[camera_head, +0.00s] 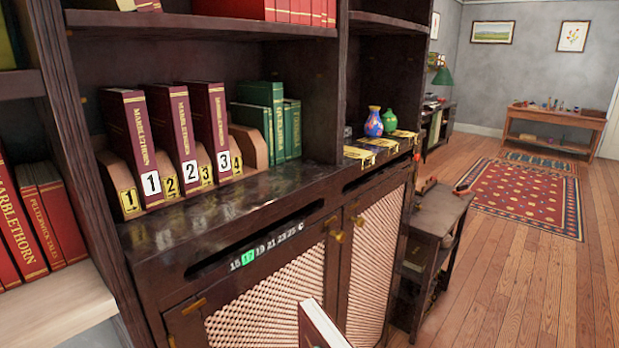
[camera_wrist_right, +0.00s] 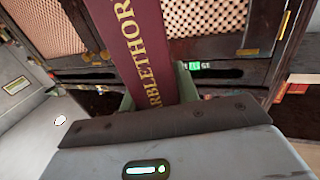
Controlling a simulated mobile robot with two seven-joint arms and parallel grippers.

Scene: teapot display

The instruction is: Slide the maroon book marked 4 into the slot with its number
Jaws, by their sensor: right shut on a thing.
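The maroon book (camera_wrist_right: 135,45), lettered in gold, is held in my right gripper (camera_wrist_right: 155,95) in the right wrist view, between its two fingers. A book corner with pale pages (camera_head: 318,326) shows at the bottom of the head view, in front of the cabinet; its number is not visible. The wooden rack (camera_head: 250,146) stands on the cabinet shelf, with yellow labels 1 to 4. Maroon books marked 1 (camera_head: 130,130), 2 (camera_head: 175,120) and 3 (camera_head: 210,115) stand in it. The slot by yellow label 4 (camera_head: 237,165) holds no maroon book. My left gripper is out of view.
Green books (camera_head: 265,105) stand just right of the rack. A dark upright post (camera_head: 340,80) bounds the shelf on the right. Vases (camera_head: 374,121) stand beyond it. The shelf ledge (camera_head: 255,190) before the rack is clear. A small side table (camera_head: 440,210) stands right of the cabinet.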

